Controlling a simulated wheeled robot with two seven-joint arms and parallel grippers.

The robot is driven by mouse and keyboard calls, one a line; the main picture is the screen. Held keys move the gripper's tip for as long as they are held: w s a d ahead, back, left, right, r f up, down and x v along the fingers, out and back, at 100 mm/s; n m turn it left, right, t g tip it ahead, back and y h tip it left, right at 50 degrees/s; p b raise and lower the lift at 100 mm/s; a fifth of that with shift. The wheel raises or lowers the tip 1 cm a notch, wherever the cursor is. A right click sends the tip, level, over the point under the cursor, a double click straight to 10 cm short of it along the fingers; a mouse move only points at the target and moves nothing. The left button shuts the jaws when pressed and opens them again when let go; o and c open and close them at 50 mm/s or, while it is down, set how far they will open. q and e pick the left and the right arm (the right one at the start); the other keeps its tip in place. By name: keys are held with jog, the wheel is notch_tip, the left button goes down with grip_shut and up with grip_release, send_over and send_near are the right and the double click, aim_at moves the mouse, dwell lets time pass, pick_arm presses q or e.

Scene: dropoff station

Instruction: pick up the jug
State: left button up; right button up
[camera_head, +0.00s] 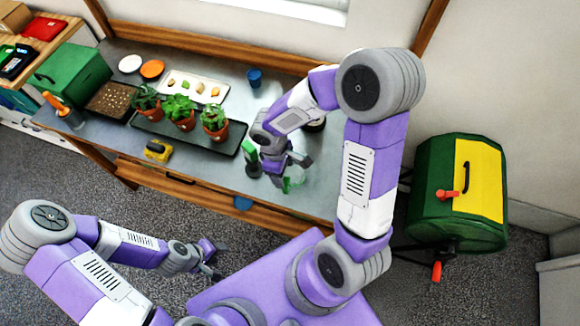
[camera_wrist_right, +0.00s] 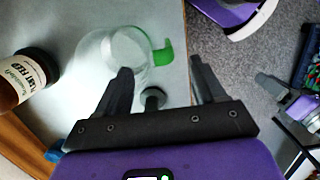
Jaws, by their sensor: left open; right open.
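The jug (camera_wrist_right: 105,52) is clear with a green handle (camera_wrist_right: 162,52) and stands near the table edge in the right wrist view. In the head view only a pale green part of the jug (camera_head: 294,183) shows below my right gripper, which hides the rest. My right gripper (camera_head: 291,163) is open and pointed down at the jug. In the right wrist view its fingers (camera_wrist_right: 160,66) lie either side of the handle, and one finger overlaps the jug's body; I cannot tell whether it touches. My left gripper (camera_head: 213,264) is open and empty, in front of the table.
A brown plant feed bottle (camera_wrist_right: 22,75) stands beside the jug. A green object (camera_head: 251,158) is left of my right gripper. Potted plants (camera_head: 182,112) stand on a dark tray (camera_head: 160,128), with a blue cup (camera_head: 254,78) behind. A green and yellow drum (camera_head: 458,195) stands right of the table.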

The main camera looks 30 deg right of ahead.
aim_at(285, 179)
jog(key=f, duration=0.5)
jog(key=shift+s+d+b, duration=0.2)
jog(key=shift+s+b, duration=0.1)
jog(key=shift+b, duration=0.05)
jog(key=shift+r, duration=0.1)
grip_shut()
